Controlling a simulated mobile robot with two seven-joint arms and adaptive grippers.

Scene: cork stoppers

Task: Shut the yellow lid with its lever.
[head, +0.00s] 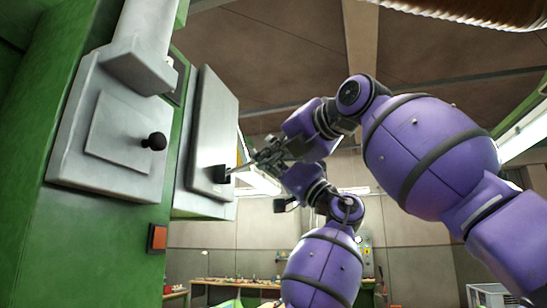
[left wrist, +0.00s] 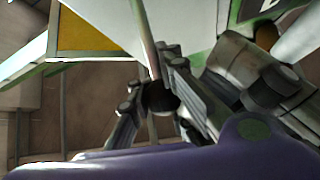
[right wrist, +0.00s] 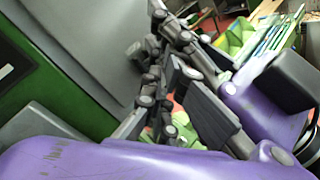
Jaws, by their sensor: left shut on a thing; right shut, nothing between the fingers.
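A yellow panel (left wrist: 88,28), which looks like the lid, shows in part at the top left of the left wrist view. A thin grey lever (left wrist: 147,42) ends in a dark round knob (left wrist: 162,97). My left gripper (left wrist: 158,84) is shut on this knob, its fingers on either side. In the head view the grippers (head: 268,154) overlap close together beside the grey box, so I cannot separate them clearly there. My right gripper (right wrist: 158,82) is shut and empty in the right wrist view. The lid is not discernible in the head view.
A green machine (head: 60,245) fills the left, with a grey plate bearing a black knob (head: 154,141) and an orange-red button (head: 157,238). A grey panel (head: 214,125) with a black fitting stands close to the grippers. A cluttered bench (head: 235,284) is in the background.

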